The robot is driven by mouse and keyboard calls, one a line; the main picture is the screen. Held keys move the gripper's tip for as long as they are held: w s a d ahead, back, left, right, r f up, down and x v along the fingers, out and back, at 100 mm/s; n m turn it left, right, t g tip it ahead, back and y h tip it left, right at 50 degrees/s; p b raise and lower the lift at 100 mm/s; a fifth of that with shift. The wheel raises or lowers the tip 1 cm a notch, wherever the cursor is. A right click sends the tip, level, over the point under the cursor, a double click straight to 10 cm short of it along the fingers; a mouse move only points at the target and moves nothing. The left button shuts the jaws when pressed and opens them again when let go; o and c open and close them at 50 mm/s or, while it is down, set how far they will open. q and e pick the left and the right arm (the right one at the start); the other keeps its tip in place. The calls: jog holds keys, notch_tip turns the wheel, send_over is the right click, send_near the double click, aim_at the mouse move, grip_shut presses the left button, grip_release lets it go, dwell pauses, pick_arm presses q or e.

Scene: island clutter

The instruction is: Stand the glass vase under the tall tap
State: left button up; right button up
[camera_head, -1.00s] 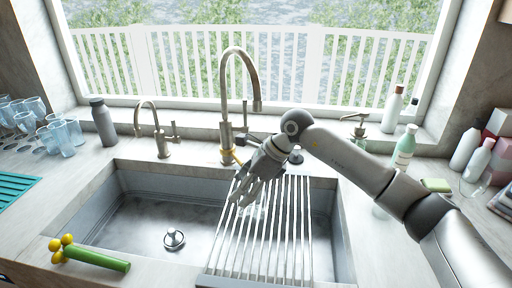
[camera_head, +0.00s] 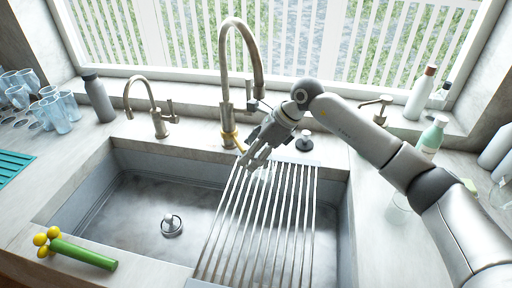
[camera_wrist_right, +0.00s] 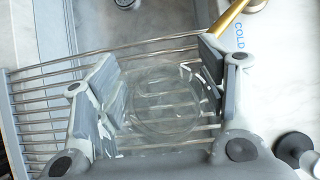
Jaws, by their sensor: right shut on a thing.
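The clear glass vase (camera_wrist_right: 165,100) is between the fingers of my right gripper (camera_wrist_right: 163,88) in the right wrist view, with the rack's bars visible through it. In the head view my right gripper (camera_head: 256,160) is shut on it above the back of the drying rack, and only a faint bit of the vase (camera_head: 266,174) shows below the fingers. I cannot tell whether its base touches the bars. The tall tap (camera_head: 223,70) rises behind the sink, its spout curving over just left of my right wrist. My left gripper is not in view.
The drying rack (camera_head: 205,284) spans the sink (camera_head: 95,205). A drain plug (camera_head: 172,225) lies in the basin. A shorter tap (camera_head: 158,122) stands to the left. A green-handled thing with yellow balls (camera_head: 85,254) lies on the front edge. Glasses and bottles stand at both sides.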

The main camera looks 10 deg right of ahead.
jog(key=shift+s+a+r, duration=0.1)
jog(key=shift+s+r, duration=0.05)
jog(key=shift+s, duration=0.3)
jog(key=shift+s+a+r, duration=0.1)
jog(key=shift+s+a, duration=0.05)
jog(key=shift+s, duration=0.1)
jog(key=shift+a+f+b, duration=0.15)
jog(key=shift+f+b, duration=0.05)
jog(key=shift+b, duration=0.1)
jog(key=o, duration=1.2)
jog(key=shift+w+f, duration=0.15)
jog(key=shift+w, duration=0.05)
jog(key=o, duration=0.4)
jog(key=shift+w+d, duration=0.1)
jog(key=shift+d, duration=0.1)
jog(key=shift+c, duration=0.2)
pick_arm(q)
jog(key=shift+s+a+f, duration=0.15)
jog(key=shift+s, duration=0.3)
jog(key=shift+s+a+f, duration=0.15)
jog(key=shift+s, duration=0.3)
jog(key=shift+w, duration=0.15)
